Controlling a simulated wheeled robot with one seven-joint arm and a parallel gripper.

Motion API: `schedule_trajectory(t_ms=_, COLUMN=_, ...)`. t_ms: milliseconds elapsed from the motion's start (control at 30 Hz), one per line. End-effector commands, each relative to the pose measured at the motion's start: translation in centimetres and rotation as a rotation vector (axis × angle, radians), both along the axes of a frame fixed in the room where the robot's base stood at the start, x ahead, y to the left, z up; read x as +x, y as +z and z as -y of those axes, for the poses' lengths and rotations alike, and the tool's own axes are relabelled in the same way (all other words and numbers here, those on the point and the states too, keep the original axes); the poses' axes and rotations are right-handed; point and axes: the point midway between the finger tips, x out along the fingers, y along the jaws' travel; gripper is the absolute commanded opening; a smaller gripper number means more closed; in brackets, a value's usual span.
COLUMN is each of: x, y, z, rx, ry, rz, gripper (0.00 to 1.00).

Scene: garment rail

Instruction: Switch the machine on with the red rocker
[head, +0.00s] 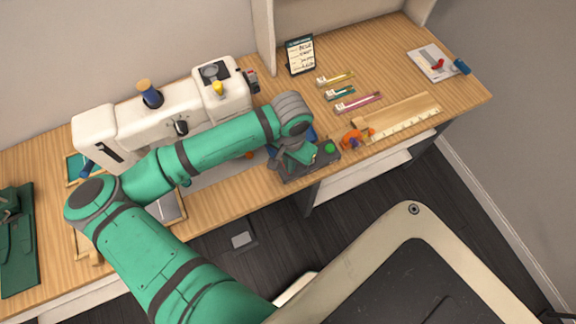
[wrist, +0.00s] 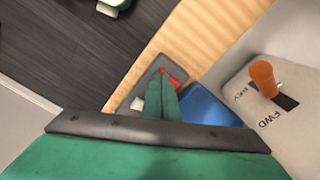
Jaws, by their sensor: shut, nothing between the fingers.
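The white sewing machine (head: 122,122) stands on the wooden bench, with my arm crossing in front of it. A dark grey switch box (head: 308,170) lies at the bench's front edge. In the wrist view, the red rocker (wrist: 174,77) shows on a grey plate (wrist: 146,84), partly covered by my fingers. My gripper (wrist: 161,80) is shut and empty, its tip at the rocker; I cannot tell whether they touch. In the head view my gripper (head: 299,158) is over the switch box, and the rocker is hidden.
An orange lever (wrist: 264,78) marked REV and FWD rises beside a blue part (wrist: 208,106) in the wrist view.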

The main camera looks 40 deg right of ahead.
Motion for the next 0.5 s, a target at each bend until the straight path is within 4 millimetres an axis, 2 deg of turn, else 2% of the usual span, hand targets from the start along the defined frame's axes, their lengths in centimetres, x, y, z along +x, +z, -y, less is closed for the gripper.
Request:
schedule_trajectory(t_ms=167, x=0.0, y=0.2, z=0.0, rx=-0.001, ry=0.001, rz=-0.001, gripper=0.00)
schedule_trajectory(t_ms=500, x=0.0, y=2.5, z=-0.1, rx=0.000, ry=0.003, rz=-0.001, gripper=0.00)
